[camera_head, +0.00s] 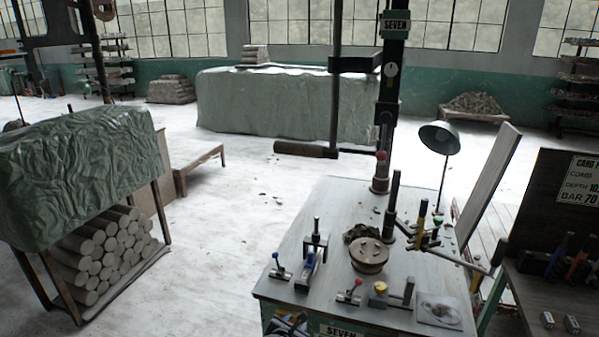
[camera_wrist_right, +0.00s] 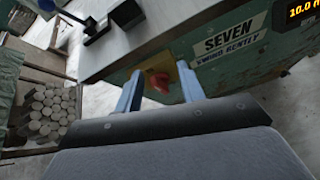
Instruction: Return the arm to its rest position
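My right gripper (camera_head: 287,325) shows at the bottom edge of the head view, in front of the bench's green front face. In the right wrist view its two blue-grey fingers (camera_wrist_right: 160,88) stand apart. A red knob on a yellow plate (camera_wrist_right: 161,81) on the bench front shows between them, and I see clear gaps on both sides of the knob. How far the knob is from the fingertips is hard to tell. My left gripper is in neither view.
The bench top (camera_head: 330,240) holds a round disc (camera_head: 369,256), a dark heap (camera_head: 361,233), several small levers and clamps, and a tall black column (camera_head: 388,110). A covered rack with clay rolls (camera_head: 100,250) stands left. Pale floor (camera_head: 225,235) between them is clear.

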